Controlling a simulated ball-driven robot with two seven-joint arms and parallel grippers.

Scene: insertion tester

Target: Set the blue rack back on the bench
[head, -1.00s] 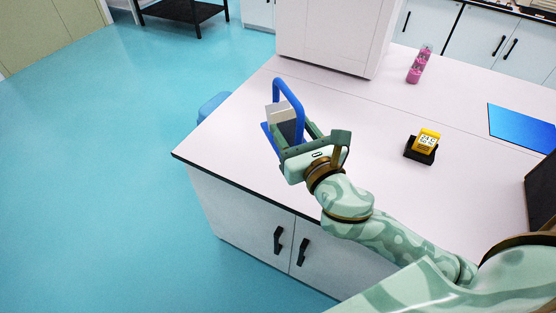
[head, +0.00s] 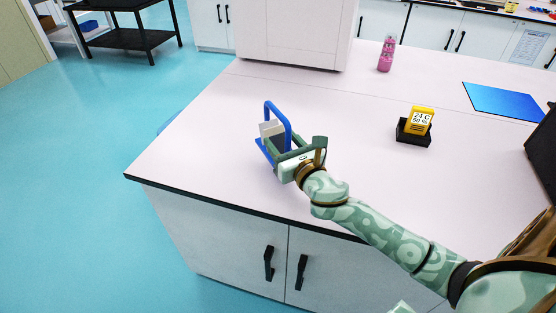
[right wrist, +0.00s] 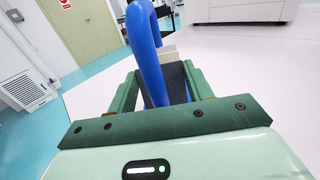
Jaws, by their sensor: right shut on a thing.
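The blue rack (head: 287,121) has a tall looped handle and holds a pale block and a dark grey piece. It is over the left part of the white bench (head: 215,110). My right gripper (head: 285,152) is shut on the rack, its fingers on either side of it. The rack looks roughly upright; I cannot tell whether its base touches the bench. In the right wrist view the blue handle (right wrist: 146,50) rises between the green fingers, and the lower part is hidden. My left gripper is not in view.
A pink bottle (head: 386,56) stands at the back, beside a large white box (head: 292,35). A blue mat (head: 503,100) lies at far right. Bench top around the rack is clear.

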